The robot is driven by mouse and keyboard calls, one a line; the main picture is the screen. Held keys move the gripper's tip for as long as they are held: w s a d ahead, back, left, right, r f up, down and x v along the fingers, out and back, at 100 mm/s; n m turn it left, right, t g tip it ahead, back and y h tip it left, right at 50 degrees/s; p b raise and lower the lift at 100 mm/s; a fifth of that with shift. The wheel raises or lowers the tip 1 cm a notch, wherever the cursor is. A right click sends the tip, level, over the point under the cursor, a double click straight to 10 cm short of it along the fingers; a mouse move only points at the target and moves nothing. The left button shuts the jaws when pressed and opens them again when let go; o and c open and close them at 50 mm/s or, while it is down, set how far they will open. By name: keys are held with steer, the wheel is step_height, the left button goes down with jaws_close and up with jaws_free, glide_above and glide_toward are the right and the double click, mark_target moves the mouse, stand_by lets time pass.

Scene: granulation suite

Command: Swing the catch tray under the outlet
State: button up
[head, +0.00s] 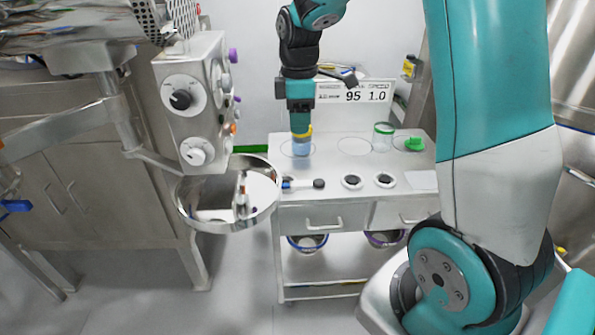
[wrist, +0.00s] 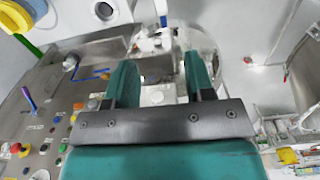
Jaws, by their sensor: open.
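The catch tray (head: 183,212) is a shallow round metal pan in the head view, held by a thin metal arm (head: 155,160) from the machine's post. A short rod with a black knob (head: 318,184) lies at its right rim. My gripper (head: 301,118) points down over the table, to the upper right of the tray and apart from it. In the wrist view, my gripper (wrist: 162,78) is open, with two teal fingers spread and nothing held; a shiny round metal part (wrist: 207,48) shows beyond them. I cannot make out the outlet with certainty.
A control box (head: 190,105) with dials stands above the tray. A yellow-topped blue jar (head: 301,147) stands on the table below my gripper. A green-rimmed jar (head: 383,138) stands farther right. In the wrist view, a panel with coloured buttons (wrist: 45,128) fills the left.

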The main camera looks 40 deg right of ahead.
mark_target(299, 183)
step_height(299, 183, down, 17)
steer(key=p, duration=0.3)
steer(key=shift+f, duration=0.1)
jaws_close()
